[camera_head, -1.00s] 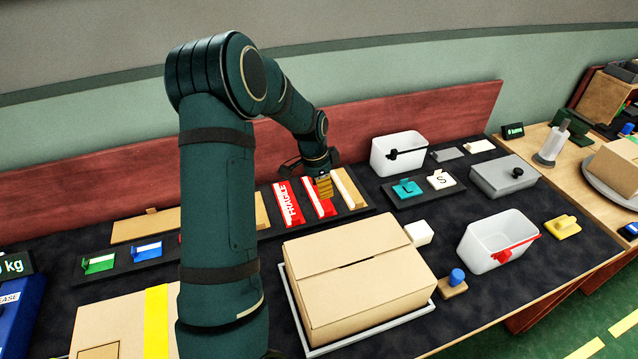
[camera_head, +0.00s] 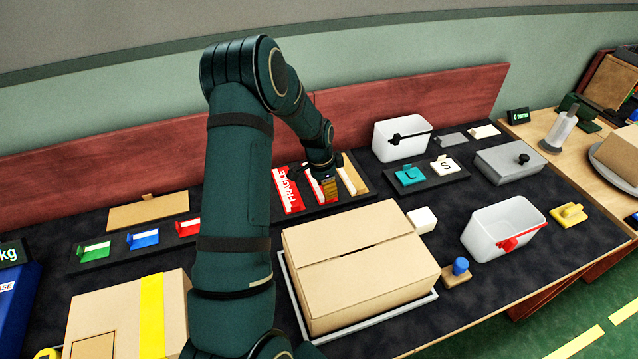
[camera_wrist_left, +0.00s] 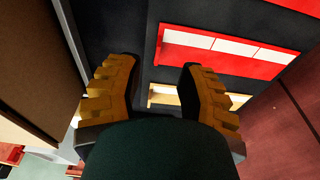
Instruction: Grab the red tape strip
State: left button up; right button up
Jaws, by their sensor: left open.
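A red strip with white panels (camera_head: 312,182) lies on a dark tray in the head view, partly hidden by my left gripper. It also shows in the wrist view (camera_wrist_left: 205,58), above and right of the fingers. A red strip marked FRAGILE (camera_head: 286,190) lies to its left, and a tan strip with a white top (camera_head: 349,176) to its right. My left gripper (camera_head: 329,188) is open, with tan ridged fingers. In the wrist view, the gap between its fingertips (camera_wrist_left: 155,72) is beside the red strip, and the tan strip (camera_wrist_left: 170,96) shows partly behind the right finger. My right gripper is out of view.
A large closed carton (camera_head: 360,262) stands in front of the strip tray. A white bin (camera_head: 400,140) and a small tray with teal and white pieces (camera_head: 427,174) are to the right. A reddish back board (camera_head: 130,155) runs behind.

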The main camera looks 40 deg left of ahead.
pick_arm(q)
jog(key=f, duration=0.3)
jog(key=f+b, duration=0.1)
jog(key=f, duration=0.1)
jog(key=shift+w+d, duration=0.35)
jog(key=shift+r, duration=0.1)
grip_shut()
